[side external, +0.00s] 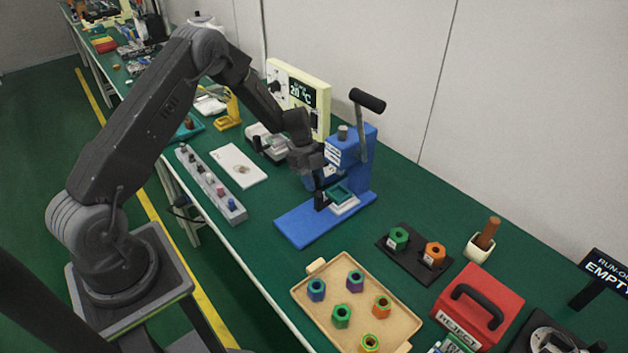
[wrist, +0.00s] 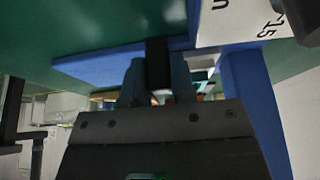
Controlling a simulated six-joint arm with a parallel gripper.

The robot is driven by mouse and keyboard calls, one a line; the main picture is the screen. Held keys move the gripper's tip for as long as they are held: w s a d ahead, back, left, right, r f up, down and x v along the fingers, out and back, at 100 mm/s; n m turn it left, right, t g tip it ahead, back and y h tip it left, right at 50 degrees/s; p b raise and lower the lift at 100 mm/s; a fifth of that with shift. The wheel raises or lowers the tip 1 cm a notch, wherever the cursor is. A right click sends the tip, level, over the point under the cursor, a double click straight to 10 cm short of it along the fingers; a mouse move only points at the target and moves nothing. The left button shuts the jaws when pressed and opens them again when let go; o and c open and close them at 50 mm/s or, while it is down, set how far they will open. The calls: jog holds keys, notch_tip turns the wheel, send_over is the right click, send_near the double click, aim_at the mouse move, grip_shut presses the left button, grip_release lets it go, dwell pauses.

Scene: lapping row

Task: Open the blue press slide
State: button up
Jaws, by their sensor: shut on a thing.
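The blue press (side external: 353,149) stands on the green bench, its lever with black grip (side external: 368,100) raised. Its slide (side external: 346,205), a pale plate with a green nest, lies over the blue base (side external: 297,226), close to the column. A dark upright handle (side external: 321,200) stands at the slide's near left end. My gripper (side external: 320,188) reaches down in front of the press and is shut on this handle. In the wrist view, the dark handle (wrist: 158,62) sits between my two fingers (wrist: 157,82). My wrist hides part of the press body.
A wooden tray (side external: 322,322) with several coloured hex parts is in front. A black plate (side external: 399,254) with two hex parts and a red reject box (side external: 478,303) lie to the right. A grey strip with knobs (side external: 210,184) is at left. The blue base's front end is bare.

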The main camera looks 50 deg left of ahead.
jog(key=shift+s, duration=0.1)
grip_shut()
jog(key=s, duration=0.9)
jog(key=shift+s, duration=0.25)
jog(key=o, duration=0.6)
grip_release()
jog(key=shift+r, duration=0.1)
jog(key=v, duration=1.3)
jog(key=shift+a+r, duration=0.1)
jog(key=shift+r, duration=0.25)
